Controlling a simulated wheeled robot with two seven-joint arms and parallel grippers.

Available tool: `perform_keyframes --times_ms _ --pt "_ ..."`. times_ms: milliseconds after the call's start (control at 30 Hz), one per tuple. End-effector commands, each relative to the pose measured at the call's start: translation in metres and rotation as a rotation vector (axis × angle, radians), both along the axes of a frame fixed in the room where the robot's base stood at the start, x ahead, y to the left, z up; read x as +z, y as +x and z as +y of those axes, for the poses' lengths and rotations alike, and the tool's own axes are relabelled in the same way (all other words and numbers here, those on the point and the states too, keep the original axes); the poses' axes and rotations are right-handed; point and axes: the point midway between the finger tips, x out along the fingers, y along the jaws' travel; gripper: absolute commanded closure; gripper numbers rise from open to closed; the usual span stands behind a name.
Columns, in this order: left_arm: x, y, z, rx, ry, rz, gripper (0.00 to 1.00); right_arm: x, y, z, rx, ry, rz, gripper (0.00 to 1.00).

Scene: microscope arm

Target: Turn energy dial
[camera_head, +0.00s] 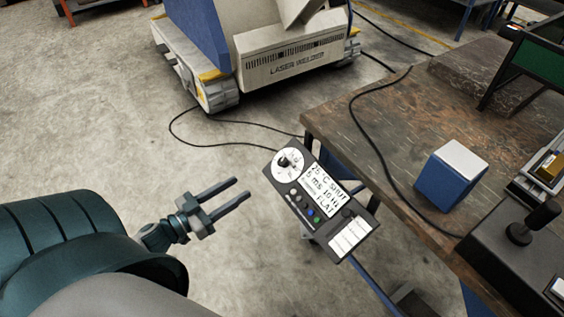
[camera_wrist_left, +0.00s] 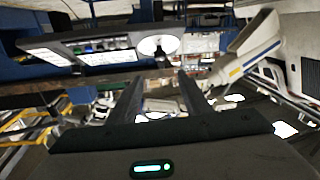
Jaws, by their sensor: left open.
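The control panel (camera_head: 322,203) is a dark, tilted box beside the table's near left edge. It carries a round white dial (camera_head: 287,164) with a dark knob at its upper left, a text display and a row of small coloured buttons. My left gripper (camera_head: 242,188) is open and empty, to the left of the panel and apart from it, its fingers pointing toward the dial side. In the left wrist view the dial (camera_wrist_left: 158,45) shows ahead of and above the two spread fingers (camera_wrist_left: 160,82). My right gripper is not in view.
A worn table (camera_head: 385,150) stands at the right, with a blue and white box (camera_head: 451,175) and a black cable on it. A laser welder (camera_head: 290,55) stands on the floor behind. Open concrete floor (camera_head: 90,110) lies at the left.

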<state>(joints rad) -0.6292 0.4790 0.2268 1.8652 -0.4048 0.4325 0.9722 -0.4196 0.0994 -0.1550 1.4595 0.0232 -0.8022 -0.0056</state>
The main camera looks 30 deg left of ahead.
Motion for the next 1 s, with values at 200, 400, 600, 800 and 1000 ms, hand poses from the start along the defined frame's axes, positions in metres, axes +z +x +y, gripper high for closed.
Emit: perform_keyframes --times_ms 200,400,600,800,1000 --pt "0.0 0.002 0.0 0.001 0.0 0.0 0.56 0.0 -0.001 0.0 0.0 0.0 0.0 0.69" --pt "0.0 0.015 -0.004 0.002 -0.002 0.0 0.56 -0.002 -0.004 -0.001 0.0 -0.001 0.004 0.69" --pt "0.001 0.041 -0.012 0.002 -0.001 -0.001 0.56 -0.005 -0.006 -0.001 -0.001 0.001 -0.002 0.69" --pt "0.001 0.073 -0.021 0.003 0.0 -0.001 0.56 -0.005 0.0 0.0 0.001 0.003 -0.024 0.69" --pt "0.001 0.106 -0.03 0.002 -0.001 -0.001 0.56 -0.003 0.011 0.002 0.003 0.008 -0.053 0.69"
